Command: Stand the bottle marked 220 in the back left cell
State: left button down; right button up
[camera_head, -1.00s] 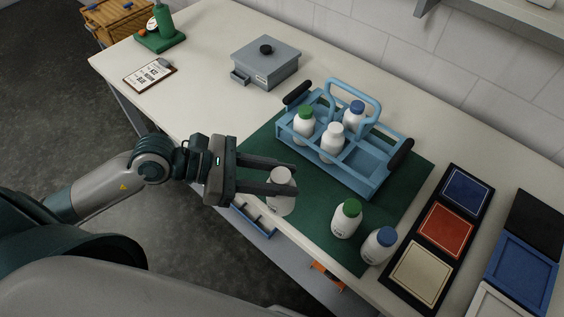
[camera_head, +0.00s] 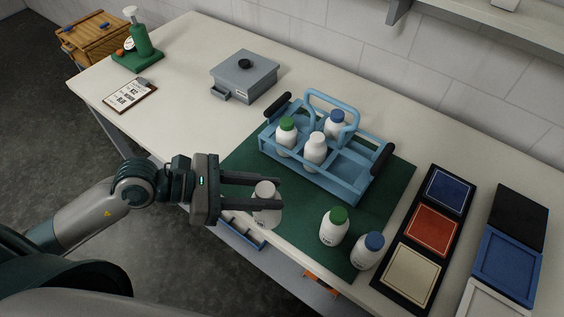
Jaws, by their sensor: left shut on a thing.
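My left gripper (camera_head: 281,193) is shut on a white bottle with a pale cap (camera_head: 265,206), held upright at the front edge of the green mat; its marking is not readable. The light blue carrier (camera_head: 345,189) stands on the mat behind and to the right of it. In the carrier, a green-capped bottle (camera_head: 286,136) is front left, a white-capped bottle (camera_head: 315,150) front middle and a blue-capped bottle (camera_head: 335,125) back middle. The back left cell looks empty, but is partly hidden. My right gripper is not in view.
A green-capped bottle (camera_head: 333,228) and a blue-capped bottle (camera_head: 367,252) stand at the mat's front right. A dark tray with coloured squares (camera_head: 433,229) lies right of them. A grey box (camera_head: 245,78) and a clipboard (camera_head: 129,96) are at the left.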

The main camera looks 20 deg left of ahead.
pick_arm(q)
jog(key=w+a+f+n+t+b, duration=0.1)
jog(key=w+a+f+b, duration=0.2)
jog(key=w+f+b, duration=0.1)
jog(key=w+a+f+n+t+y+b, duration=0.1)
jog(key=w+a+f+b, duration=0.3)
jog(key=w+b, duration=0.3)
jog(key=shift+w+f, duration=0.15)
jog(key=shift+w, duration=0.2)
